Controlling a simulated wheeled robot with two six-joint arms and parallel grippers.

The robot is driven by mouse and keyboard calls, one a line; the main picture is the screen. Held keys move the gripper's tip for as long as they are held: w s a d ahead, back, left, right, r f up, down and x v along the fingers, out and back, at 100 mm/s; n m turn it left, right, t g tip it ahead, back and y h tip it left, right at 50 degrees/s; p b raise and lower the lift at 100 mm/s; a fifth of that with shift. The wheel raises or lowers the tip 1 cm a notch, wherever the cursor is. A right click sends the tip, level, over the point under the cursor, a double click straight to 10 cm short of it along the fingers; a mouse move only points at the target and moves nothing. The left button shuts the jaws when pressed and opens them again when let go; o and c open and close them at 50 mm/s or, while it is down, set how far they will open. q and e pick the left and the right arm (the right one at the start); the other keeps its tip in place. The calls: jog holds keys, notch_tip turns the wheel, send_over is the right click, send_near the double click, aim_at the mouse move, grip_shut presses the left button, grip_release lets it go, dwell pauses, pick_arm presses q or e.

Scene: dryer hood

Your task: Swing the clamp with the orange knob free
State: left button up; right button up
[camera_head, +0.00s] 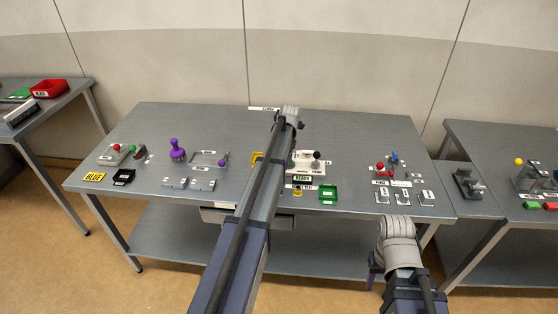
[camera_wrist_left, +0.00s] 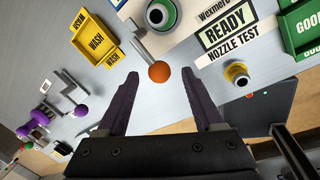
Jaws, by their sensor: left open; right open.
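The orange knob (camera_wrist_left: 159,71) shows in the left wrist view, at the end of a thin metal clamp lever (camera_wrist_left: 142,41) that runs up to the left. My left gripper (camera_wrist_left: 161,79) is open, with the knob between its fingertips in the picture; I cannot tell whether they touch it. In the head view my left arm covers the knob and clamp. My right gripper (camera_head: 373,274) is low in front of the table's front edge, away from the clamp; its fingers show only in part.
A yellow WASH tray (camera_wrist_left: 95,41) lies left of the lever. A READY sign (camera_wrist_left: 228,35), a brass nozzle (camera_wrist_left: 237,73) and a green tray (camera_wrist_left: 298,27) are to the right. Purple-knobbed fixtures (camera_head: 177,150) stand farther left on the grey table (camera_head: 225,120).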

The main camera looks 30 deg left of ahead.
pick_arm(q)
notch_tip(320, 180, up, 6)
jog(key=d+p, duration=0.1)
jog(key=p, duration=0.4)
jog(key=shift+s, duration=0.15)
jog(key=shift+d+f, duration=0.1)
jog(key=s+d+m, duration=0.7)
jog(key=d+m, duration=0.1)
jog(key=d, duration=0.2)
jog(key=s+d+m, duration=0.6)
jog(key=d+m, duration=0.2)
jog(key=d, duration=0.1)
jog(key=s+d+m, duration=0.6)
jog(key=s+m, duration=0.3)
jog(key=m, duration=0.1)
jog(key=s+d+m+h, duration=0.1)
jog(key=s+d+m, duration=0.5)
jog(key=s+m, duration=0.4)
jog(key=shift+s+d+m+g, duration=0.15)
jog(key=shift+d+m+g, duration=0.2)
jog(key=shift+m, duration=0.25)
